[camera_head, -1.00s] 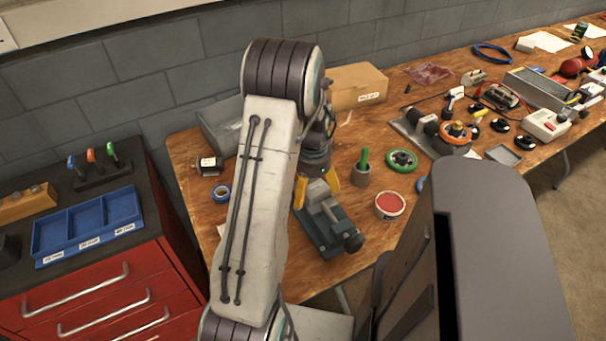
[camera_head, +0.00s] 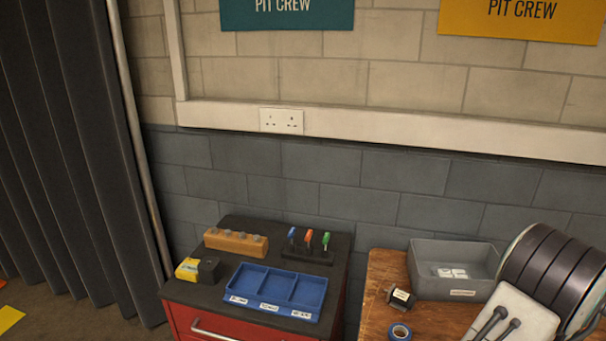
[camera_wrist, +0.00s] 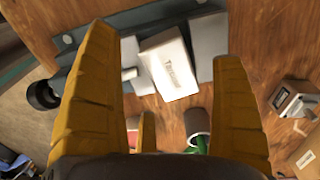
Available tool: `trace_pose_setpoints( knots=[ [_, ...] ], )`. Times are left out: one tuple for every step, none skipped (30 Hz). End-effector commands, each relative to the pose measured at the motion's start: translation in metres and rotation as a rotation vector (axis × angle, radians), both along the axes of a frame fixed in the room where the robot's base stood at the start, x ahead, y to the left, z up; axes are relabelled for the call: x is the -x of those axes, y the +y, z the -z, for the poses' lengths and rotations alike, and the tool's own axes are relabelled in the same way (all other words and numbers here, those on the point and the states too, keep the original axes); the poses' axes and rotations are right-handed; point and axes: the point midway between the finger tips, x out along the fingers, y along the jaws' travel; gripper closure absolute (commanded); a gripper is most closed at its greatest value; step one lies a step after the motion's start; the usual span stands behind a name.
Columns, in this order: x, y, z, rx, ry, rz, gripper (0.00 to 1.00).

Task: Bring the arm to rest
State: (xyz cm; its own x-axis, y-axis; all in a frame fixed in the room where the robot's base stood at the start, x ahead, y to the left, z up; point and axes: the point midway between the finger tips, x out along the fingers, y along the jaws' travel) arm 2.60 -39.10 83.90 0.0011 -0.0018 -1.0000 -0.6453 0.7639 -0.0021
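My gripper (camera_wrist: 165,45) shows in the wrist view, its yellow fingers spread wide apart with nothing between them. It points at a grey vise (camera_wrist: 125,20) on the wooden bench. A pale labelled block (camera_wrist: 170,65) sits at the vise's jaws, beyond my fingertips. In the head view only part of my arm shows, at the lower right edge; the gripper is outside that picture.
In the head view, a red cabinet holds a blue compartment tray (camera_head: 277,290), a wooden block rack (camera_head: 236,242) and a small tool stand (camera_head: 307,247). A grey bin (camera_head: 453,270) stands on the bench. A dark cup (camera_wrist: 198,122) is near my fingers.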

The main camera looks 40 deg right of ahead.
Motion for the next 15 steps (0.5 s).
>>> trace_pose_setpoints(
  knots=[
    [0.001,0.001,-0.002,0.001,0.000,-0.026,0.13],
    [0.001,0.002,-0.002,-0.003,0.000,-0.076,0.13],
    [0.001,0.006,-0.002,-0.014,-0.002,-0.134,0.13],
    [0.001,0.008,-0.003,-0.023,-0.004,-0.175,0.13],
    [0.001,0.011,-0.003,-0.033,-0.007,-0.216,0.13],
    [0.001,0.015,-0.003,-0.050,-0.011,-0.266,0.13],
    [0.001,0.021,-0.002,-0.066,-0.016,-0.303,0.13],
    [0.000,0.027,-0.001,-0.086,-0.022,-0.337,0.13],
    [-0.001,0.036,0.000,-0.112,-0.031,-0.381,0.13],
    [-0.002,0.044,0.002,-0.134,-0.040,-0.414,0.13],
    [-0.003,0.053,0.003,-0.158,-0.051,-0.446,0.13],
    [-0.004,0.066,0.005,-0.192,-0.066,-0.491,0.13],
    [-0.005,0.076,0.006,-0.218,-0.080,-0.523,0.13],
    [-0.006,0.086,0.004,-0.239,-0.091,-0.556,0.13],
    [-0.007,0.099,-0.001,-0.258,-0.105,-0.597,0.13]
  ],
)
